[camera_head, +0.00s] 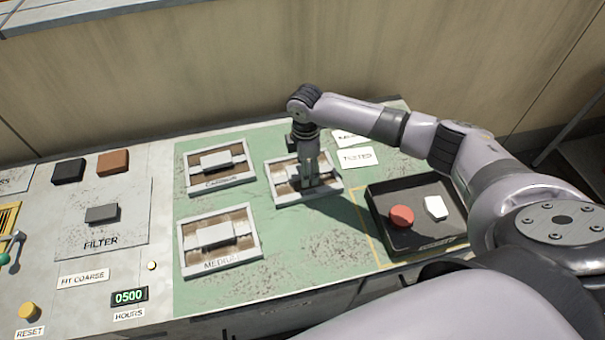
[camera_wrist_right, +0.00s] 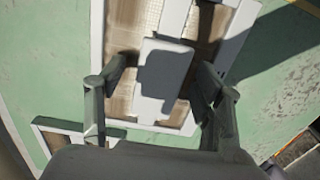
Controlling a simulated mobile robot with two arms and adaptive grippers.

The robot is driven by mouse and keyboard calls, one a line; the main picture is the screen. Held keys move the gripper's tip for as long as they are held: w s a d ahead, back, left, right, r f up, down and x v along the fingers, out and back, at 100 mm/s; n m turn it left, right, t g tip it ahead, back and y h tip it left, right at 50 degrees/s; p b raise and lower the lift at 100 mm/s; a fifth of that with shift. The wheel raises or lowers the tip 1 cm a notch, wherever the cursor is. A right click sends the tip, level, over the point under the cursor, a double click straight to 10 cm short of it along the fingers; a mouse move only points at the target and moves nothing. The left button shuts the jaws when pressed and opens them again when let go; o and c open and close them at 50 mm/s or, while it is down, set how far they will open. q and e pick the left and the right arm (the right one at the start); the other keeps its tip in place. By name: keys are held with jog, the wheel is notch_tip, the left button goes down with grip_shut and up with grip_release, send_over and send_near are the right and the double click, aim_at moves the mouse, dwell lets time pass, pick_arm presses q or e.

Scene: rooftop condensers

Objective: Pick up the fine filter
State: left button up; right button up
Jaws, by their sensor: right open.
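A framed filter (camera_head: 330,190) with a pale border, brown mesh and a light central block lies on the green mat under my right gripper (camera_head: 309,176). Its label is hidden, so I cannot read whether it says fine. In the right wrist view the filter's light block (camera_wrist_right: 163,52) sits between the two fingers of my right gripper (camera_wrist_right: 163,85), which is open, one finger on each side. Whether the fingers touch the block I cannot tell. Two similar filters lie to the left: one labelled apparently carbon (camera_head: 216,162), one labelled medium (camera_head: 220,237). My left gripper is not in view.
A black tray (camera_head: 425,240) with a red round piece (camera_head: 401,215) and a white piece (camera_head: 436,207) stands at right. A "TESTED" label (camera_head: 357,157) lies behind it. At left is a control panel with a filter plate (camera_head: 100,227), a display (camera_head: 129,296) and buttons.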

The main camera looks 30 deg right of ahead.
jog(key=shift+c, duration=0.3)
jog(key=shift+r, duration=0.1)
jog(key=c, duration=1.3)
